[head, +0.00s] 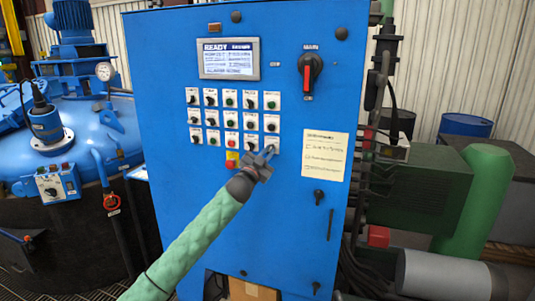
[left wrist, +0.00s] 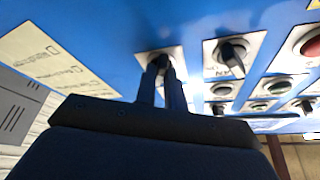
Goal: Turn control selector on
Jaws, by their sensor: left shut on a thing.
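A blue control cabinet (head: 285,215) fills the middle of the head view, with rows of small black selectors and buttons on its front. My left gripper (head: 270,151) is at the lower right selector of the grid, in front of the panel. In the left wrist view its two dark fingers (left wrist: 164,75) are closed around the control selector (left wrist: 160,59) on a white plate. The fingers hide most of the knob, so I cannot tell its position. The neighbouring selector (left wrist: 233,51) is in plain view to the right. My right gripper is not in view.
A display reading READY (head: 228,59) and a red-and-black main switch (head: 309,73) sit above the grid. A paper notice (head: 325,156) is right of my gripper. A red button (head: 232,165) on yellow is to its left. A green motor (head: 420,185) stands at right.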

